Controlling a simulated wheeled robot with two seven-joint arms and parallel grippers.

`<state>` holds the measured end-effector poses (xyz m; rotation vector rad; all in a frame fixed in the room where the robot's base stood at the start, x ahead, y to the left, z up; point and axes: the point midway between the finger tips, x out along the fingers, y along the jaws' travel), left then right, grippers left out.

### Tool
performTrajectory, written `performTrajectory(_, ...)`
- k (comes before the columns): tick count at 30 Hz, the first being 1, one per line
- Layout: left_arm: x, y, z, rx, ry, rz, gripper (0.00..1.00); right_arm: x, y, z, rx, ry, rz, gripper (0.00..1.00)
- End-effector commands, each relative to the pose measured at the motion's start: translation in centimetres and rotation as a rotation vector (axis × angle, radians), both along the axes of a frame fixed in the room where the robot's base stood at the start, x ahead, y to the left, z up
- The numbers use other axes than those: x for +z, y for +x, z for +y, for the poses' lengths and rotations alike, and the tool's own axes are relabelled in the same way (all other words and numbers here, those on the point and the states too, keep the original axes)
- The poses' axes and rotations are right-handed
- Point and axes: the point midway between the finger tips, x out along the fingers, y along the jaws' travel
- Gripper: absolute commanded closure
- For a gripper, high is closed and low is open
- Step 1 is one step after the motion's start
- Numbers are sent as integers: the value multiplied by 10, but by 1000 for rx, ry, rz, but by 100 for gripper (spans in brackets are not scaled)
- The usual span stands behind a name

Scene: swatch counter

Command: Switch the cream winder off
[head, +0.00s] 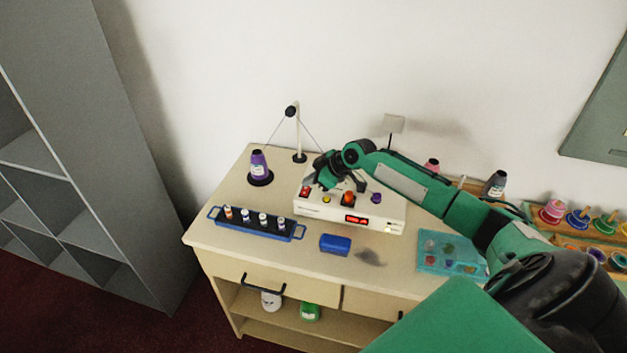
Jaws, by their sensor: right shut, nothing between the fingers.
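The cream winder (385,212) is a box on the counter with knobs on its front and top edge. Its small display (357,219) is lit red. A red switch (305,191) sits at its left end, beside a yellow button (327,199), an orange-red knob (348,198) and a purple knob (376,198). My right gripper (320,184) is shut and empty, over the left part of the winder close to the red switch. I cannot tell whether it touches it. The gripper hides part of the winder's top. My left gripper is not in view.
A purple thread cone (260,168) stands behind a blue rack (256,227) of small spools at left. A teal tray (452,263) is at right. Bare counter (225,200) shows at left.

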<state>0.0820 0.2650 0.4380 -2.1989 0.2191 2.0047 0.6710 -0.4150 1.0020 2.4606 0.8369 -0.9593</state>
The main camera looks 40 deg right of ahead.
Motion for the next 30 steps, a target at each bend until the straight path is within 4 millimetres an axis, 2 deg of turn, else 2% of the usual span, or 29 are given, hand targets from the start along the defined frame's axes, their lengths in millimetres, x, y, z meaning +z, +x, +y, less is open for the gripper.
performTrajectory(1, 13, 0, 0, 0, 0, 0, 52, 15, 1, 4, 2, 1, -1, 100)
performTrajectory(3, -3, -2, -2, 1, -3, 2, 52, 12, -8, -4, 0, -4, 1, 100)
performTrajectory(15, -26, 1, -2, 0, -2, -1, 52, 62, -49, -30, 0, -2, 1, 100)
performTrajectory(21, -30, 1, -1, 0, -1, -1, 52, 74, -58, -35, -1, 1, 2, 100)
performTrajectory(30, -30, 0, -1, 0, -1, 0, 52, 77, -59, -36, 0, 1, 1, 100)
